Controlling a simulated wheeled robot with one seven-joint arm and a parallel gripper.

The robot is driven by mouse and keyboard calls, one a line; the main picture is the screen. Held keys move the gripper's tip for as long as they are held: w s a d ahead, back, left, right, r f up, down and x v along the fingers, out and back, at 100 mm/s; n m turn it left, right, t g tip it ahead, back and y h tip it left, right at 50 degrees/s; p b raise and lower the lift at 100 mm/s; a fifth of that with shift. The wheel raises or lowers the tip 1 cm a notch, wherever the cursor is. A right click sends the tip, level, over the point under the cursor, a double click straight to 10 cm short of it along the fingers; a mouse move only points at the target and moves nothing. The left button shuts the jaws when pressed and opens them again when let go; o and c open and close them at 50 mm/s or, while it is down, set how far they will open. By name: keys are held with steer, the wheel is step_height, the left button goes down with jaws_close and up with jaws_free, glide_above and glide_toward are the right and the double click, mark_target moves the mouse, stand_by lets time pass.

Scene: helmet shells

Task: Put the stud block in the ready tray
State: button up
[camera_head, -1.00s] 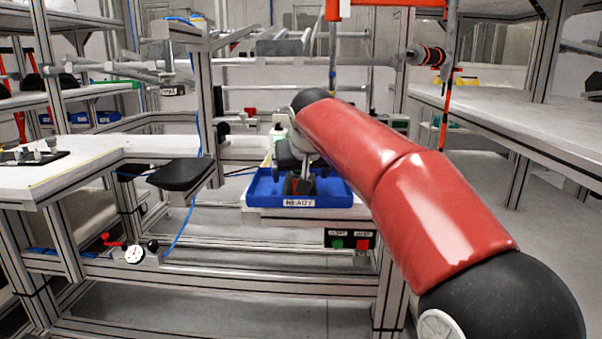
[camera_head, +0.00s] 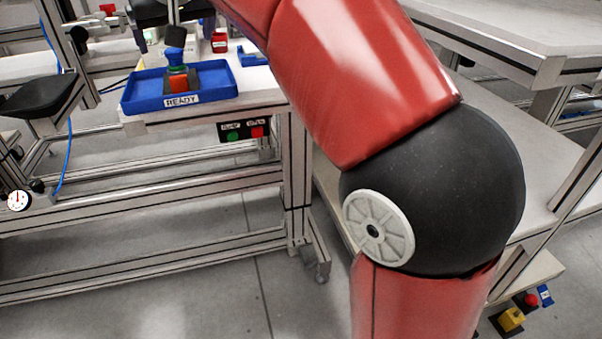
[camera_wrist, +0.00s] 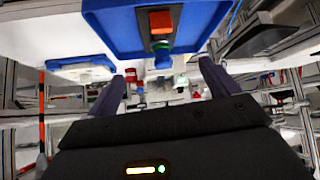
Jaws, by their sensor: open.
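The stud block (camera_head: 180,83) stands upright in the blue ready tray (camera_head: 136,99), with an orange-red body, a green band and a blue knob on top. In the wrist view the block (camera_wrist: 160,23) shows its orange part, dark base and blue-green knob, inside the tray (camera_wrist: 103,20). My gripper (camera_head: 174,32) is open, its two dark fingers above the tray, left and right of the block's top. In the wrist view my gripper's fingers (camera_wrist: 163,84) are wide apart with nothing between them; the block lies beyond the tips.
A box with green and red buttons (camera_head: 245,130) hangs at the bench edge below the tray. A small blue holder (camera_head: 252,60) and a red item (camera_head: 219,42) sit on the bench behind. A black pad (camera_head: 42,96) is at left. A pale bench (camera_head: 500,35) fills the right.

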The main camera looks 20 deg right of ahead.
steer(key=s+d+f+m+g, duration=0.1)
steer(key=s+d+f, duration=0.4)
steer(key=s+f, duration=0.4)
steer(key=s+d+f+g+h, duration=0.1)
steer(key=s+d+f, duration=0.5)
steer(key=s+f, duration=0.3)
steer(key=s+d+f+m+g, duration=0.1)
steer(key=s+d+f, duration=0.4)
steer(key=s+f, duration=0.4)
steer(key=shift+d+f+m+h, duration=0.25)
steer(key=shift+f+m+h, duration=0.05)
steer(key=shift+s, duration=0.1)
